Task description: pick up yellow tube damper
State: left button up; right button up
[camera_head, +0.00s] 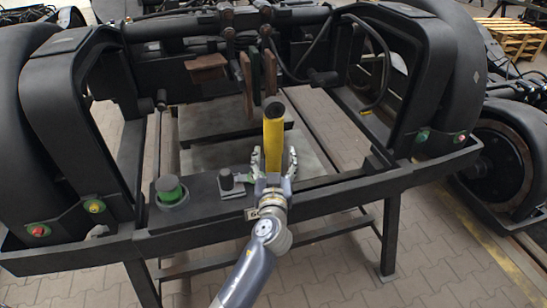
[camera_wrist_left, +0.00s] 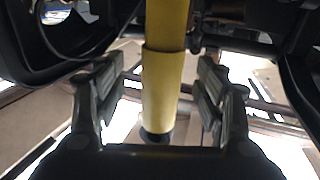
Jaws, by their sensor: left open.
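The yellow tube damper (camera_head: 273,137) stands upright at the front beam of the bogie frame in the head view. In the left wrist view the damper (camera_wrist_left: 163,85) runs down the middle, with a dark lower end. My left gripper (camera_head: 273,160) is open, with one finger on each side of the damper. In the left wrist view a gap shows between the damper and each finger of the left gripper (camera_wrist_left: 160,90). The damper's lower part is hidden behind the gripper in the head view. My right gripper is not in view.
The black bogie frame (camera_head: 345,190) spans the view. Wheels flank both sides. Paved floor (camera_head: 420,265) is open at the front right. A wooden pallet (camera_head: 515,35) lies far right.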

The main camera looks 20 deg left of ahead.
aim_at(273, 150)
pick_arm(q)
jog(key=shift+w+a+r, duration=0.1)
jog(key=shift+w+a, duration=0.05)
jog(key=shift+w, duration=0.2)
jog(key=shift+w+a+r+p, duration=0.1)
jog(key=shift+w+a+p, duration=0.05)
jog(key=shift+w+p, duration=0.25)
jog(key=p+x, duration=0.1)
jog(key=x, duration=0.2)
jog(key=shift+a, duration=0.15)
jog(key=shift+w+a+f+p, duration=0.1)
jog(key=shift+w+f+p, duration=0.2)
jog(key=shift+w, duration=0.15)
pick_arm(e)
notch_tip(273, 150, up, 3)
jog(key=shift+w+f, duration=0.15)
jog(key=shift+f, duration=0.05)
pick_arm(q)
jog(key=shift+c, duration=0.3)
grip_shut()
jog(key=shift+w+r, duration=0.1)
jog(key=shift+r, duration=0.15)
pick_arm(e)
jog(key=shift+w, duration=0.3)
